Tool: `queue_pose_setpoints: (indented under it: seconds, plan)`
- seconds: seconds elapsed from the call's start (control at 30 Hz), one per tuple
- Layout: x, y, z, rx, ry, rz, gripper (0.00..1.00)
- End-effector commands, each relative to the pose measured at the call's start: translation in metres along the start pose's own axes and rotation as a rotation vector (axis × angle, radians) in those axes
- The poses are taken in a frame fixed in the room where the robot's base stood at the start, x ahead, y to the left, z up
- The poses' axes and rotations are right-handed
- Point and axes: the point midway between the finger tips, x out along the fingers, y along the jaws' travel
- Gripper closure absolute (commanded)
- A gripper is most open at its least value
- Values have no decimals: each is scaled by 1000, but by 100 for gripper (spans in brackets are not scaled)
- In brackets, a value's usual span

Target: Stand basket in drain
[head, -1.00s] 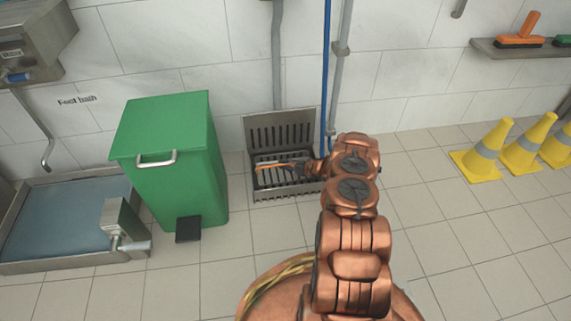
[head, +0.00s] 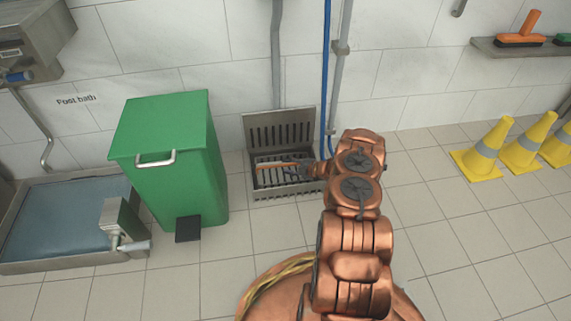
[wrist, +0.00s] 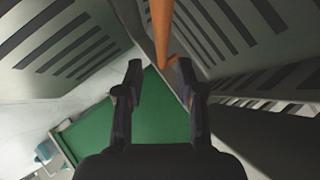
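The grey metal slotted basket or drain unit (head: 281,130) stands against the wall, with an upright slotted back and a low slotted front. I cannot clearly tell where basket ends and drain begins. A thin orange bar (head: 275,166) crosses it and also shows in the wrist view (wrist: 161,28), running from the top edge to just beyond my fingertips. My gripper (head: 299,170) is at the right side of the unit. In the wrist view its fingers (wrist: 158,80) are apart, with nothing visibly clamped between them. Slotted metal walls (wrist: 75,40) lie on both sides.
A green pedal bin (head: 165,160) stands close on the left, also visible beyond my fingers (wrist: 155,115). A foot bath (head: 60,222) is further left. Blue and grey pipes (head: 327,75) run down the wall behind my arm. Yellow cones (head: 485,150) stand right; floor before them is clear.

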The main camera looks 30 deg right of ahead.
Motion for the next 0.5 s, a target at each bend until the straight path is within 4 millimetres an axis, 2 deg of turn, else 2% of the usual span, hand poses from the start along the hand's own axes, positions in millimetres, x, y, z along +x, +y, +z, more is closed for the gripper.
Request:
queue_pose_setpoints:
  seconds: [0.03, 0.2, 0.4, 0.5]
  plan:
    - [-14, 7, -2, 0, -2, 2, 62]
    - [-49, 10, -2, -6, -4, 5, 62]
    - [-82, 12, -1, -10, -3, 9, 62]
    - [-93, 11, 0, -12, -2, 10, 62]
